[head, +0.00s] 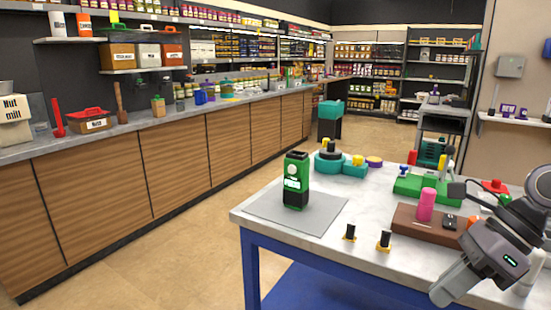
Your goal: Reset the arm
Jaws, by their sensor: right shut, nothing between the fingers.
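My right arm comes in from the right edge. Its grey gripper (446,291) hangs over the front right of the white-topped table (315,242), pointing down and left. It is shut and empty, and I see no contact with any object. A green and black device (296,181) with a lit display, perhaps the vacuum pump, stands upright on a grey mat (265,207) at the table's left, well apart from the gripper. My left gripper is not in view.
A brown block (405,223) carrying a pink cylinder (427,204) is close behind the gripper. A green fixture (425,188) and a teal unit (350,168) stand further back. Floor is clear left of the table.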

